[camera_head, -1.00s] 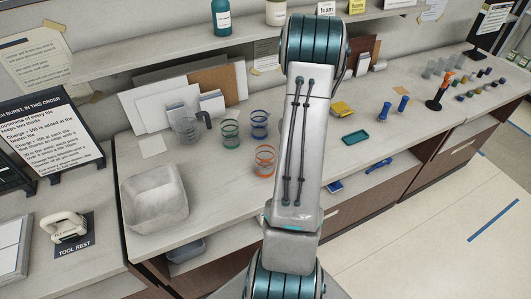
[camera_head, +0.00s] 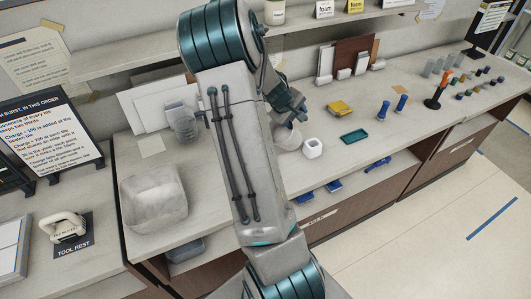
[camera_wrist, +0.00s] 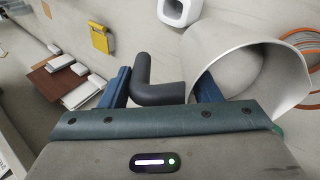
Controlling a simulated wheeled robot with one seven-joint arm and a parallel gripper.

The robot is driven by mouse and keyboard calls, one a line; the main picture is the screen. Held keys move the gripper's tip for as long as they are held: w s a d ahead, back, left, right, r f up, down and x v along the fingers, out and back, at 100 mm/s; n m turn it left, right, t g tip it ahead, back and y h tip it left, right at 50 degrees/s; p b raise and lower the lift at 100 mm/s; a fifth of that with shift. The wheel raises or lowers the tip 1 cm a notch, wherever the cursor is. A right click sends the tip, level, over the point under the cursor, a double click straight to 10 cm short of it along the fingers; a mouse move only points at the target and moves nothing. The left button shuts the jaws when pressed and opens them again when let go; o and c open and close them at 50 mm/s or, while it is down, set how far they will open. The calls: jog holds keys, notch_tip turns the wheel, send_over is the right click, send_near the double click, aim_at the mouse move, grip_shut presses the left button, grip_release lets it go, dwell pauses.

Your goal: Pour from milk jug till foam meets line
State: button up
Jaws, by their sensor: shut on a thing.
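My gripper (camera_wrist: 163,78) is shut on the dark grey handle of a white jug (camera_wrist: 238,60); the handle lies between the blue fingers. In the head view my gripper (camera_head: 288,108) is small and partly hidden by my arm, with the pale jug (camera_head: 286,138) just below it, close to the counter. The jug's wide mouth shows in the wrist view, but I cannot make out a milk level. An orange-ringed clear glass (camera_wrist: 304,47) shows at the right edge of the wrist view, apart from the jug and partly cut off. No foam line is readable.
A white square cup (camera_head: 312,148) stands right of the jug. A yellow item (camera_head: 340,108) and a teal tray (camera_head: 354,136) lie farther right. A clear pitcher (camera_head: 183,123) and a grey bin (camera_head: 153,198) stand left. My arm hides the counter's middle.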

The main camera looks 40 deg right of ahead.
jog(key=shift+w+a+r, duration=0.1)
jog(key=shift+a+r, duration=0.15)
jog(key=shift+r, duration=0.15)
jog(key=shift+a+f+h+b, duration=0.15)
jog(key=shift+h+b, duration=0.25)
jog(key=shift+b, duration=0.2)
jog(key=a+r+h+b, duration=0.1)
jog(key=b, duration=0.2)
jog(key=shift+r, duration=0.2)
jog(key=h+b, duration=0.1)
jog(key=b, duration=0.1)
jog(key=shift+a+b, duration=0.3)
jog(key=shift+b, duration=0.1)
jog(key=shift+r, duration=0.35)
jog(key=shift+f, duration=0.1)
jog(key=shift+a+h+b, duration=0.25)
jog(key=shift+h+b, duration=0.35)
jog(key=shift+b, duration=0.4)
